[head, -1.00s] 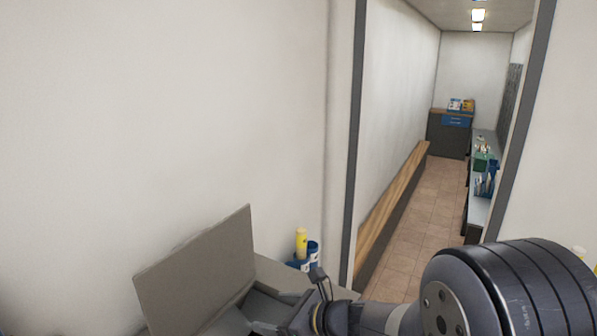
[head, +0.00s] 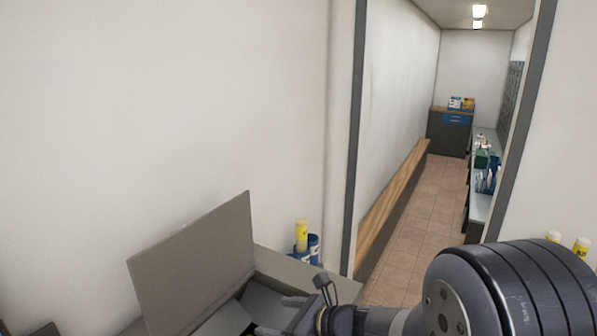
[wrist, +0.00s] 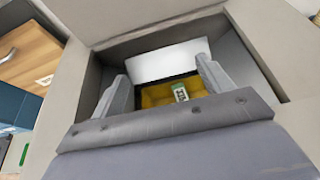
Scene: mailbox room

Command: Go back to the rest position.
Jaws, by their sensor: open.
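My gripper (wrist: 160,92) is open in the wrist view, its two fingers spread over the opening of a grey box (wrist: 282,62). Between the fingers, down inside the box, lies a yellow item (wrist: 155,95) with a small green and white label. A white panel (wrist: 160,62) shows just behind it. I see no object between the fingertips themselves. In the head view the grey box (head: 275,262) stands at the bottom with its lid (head: 195,265) raised, and my gripper (head: 285,315) is at its right side, partly cut off by the frame edge.
A yellow bottle (head: 301,235) and blue containers (head: 314,248) stand behind the box. A doorway at the right leads to a corridor with a wooden bench (head: 395,200), a drawer cabinet (head: 450,135) and a counter (head: 480,205). In the wrist view, a wooden surface (wrist: 30,55) is at the left.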

